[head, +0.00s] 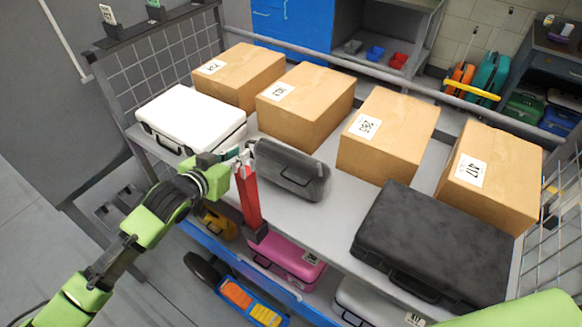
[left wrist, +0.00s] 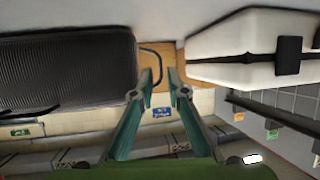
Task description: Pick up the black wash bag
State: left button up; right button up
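The black wash bag (head: 290,171) is a dark grey, rounded, ribbed bag lying on the upper shelf, between the white case and the large black case. In the left wrist view the bag (left wrist: 65,68) fills the upper left, with a thin handle loop (left wrist: 155,58) at its right end. My left gripper (head: 243,160) is at the bag's left end. I cannot tell whether a finger touches the loop. My right gripper is not in view.
A white case (head: 190,118) stands left of the gripper, and several cardboard boxes (head: 305,105) line the back. A large black case (head: 435,240) lies to the right. A red bar (head: 249,200) stands at the shelf's front edge. A pink case (head: 285,262) is below.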

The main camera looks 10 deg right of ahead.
aim_at(247, 145)
pick_arm(q)
jog(key=shift+w+d, duration=0.2)
jog(key=shift+w, duration=0.1)
jog(key=p+x, duration=0.1)
jog(key=x, duration=0.1)
jog(key=p+x, duration=0.1)
jog(key=x, duration=0.1)
jog(key=shift+r, duration=0.25)
jog(key=shift+w+d+f, duration=0.2)
jog(key=shift+w+f, duration=0.05)
jog(key=shift+w, duration=0.1)
jog(key=shift+c, duration=0.3)
grip_shut()
jog(key=shift+r, duration=0.15)
